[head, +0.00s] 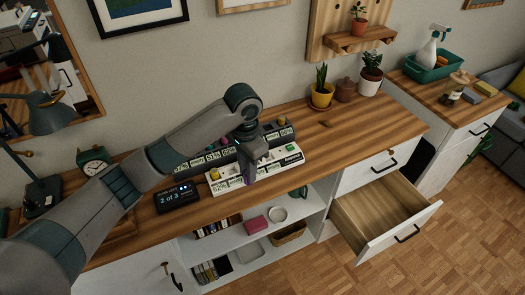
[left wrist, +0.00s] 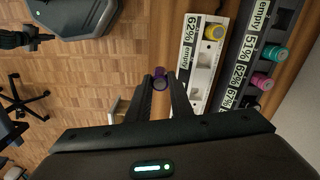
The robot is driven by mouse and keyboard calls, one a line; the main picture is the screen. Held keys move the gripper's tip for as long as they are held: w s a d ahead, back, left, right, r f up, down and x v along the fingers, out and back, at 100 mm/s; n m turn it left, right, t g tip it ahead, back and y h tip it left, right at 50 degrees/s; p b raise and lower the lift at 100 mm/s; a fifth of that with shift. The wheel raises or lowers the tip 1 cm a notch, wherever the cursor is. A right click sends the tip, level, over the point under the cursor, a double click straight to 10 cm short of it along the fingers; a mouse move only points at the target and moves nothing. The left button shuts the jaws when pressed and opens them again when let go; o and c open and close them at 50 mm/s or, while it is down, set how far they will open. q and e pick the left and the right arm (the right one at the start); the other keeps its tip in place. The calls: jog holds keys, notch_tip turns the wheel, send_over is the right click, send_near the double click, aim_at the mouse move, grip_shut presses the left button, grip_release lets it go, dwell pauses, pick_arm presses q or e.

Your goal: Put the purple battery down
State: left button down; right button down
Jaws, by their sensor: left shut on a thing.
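My left gripper (head: 250,178) is shut on the purple battery, which shows between its fingertips in the left wrist view (left wrist: 159,80). In the head view the gripper is at the front edge of a white battery tray (head: 225,185). In the left wrist view the battery is left of this tray (left wrist: 188,85), apart from it in the picture. My right gripper is out of view.
A small display (head: 177,197) reading "2 of 3" stands left of the tray. A green clock (head: 93,159) and a lamp are farther left. Potted plants stand at the back right. An open drawer (head: 384,210) juts out at the front right.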

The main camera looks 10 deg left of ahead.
pick_arm(q)
jog(key=s+a+f+n, duration=0.3)
jog(key=s+a+n, duration=0.1)
jog(key=s, duration=0.5)
jog(key=s+a+f+n, duration=0.3)
jog(key=s+a+n, duration=0.1)
jog(key=s, duration=0.5)
jog(key=shift+n+b, duration=0.3)
jog(key=shift+b, duration=0.1)
jog(key=shift+s, duration=0.1)
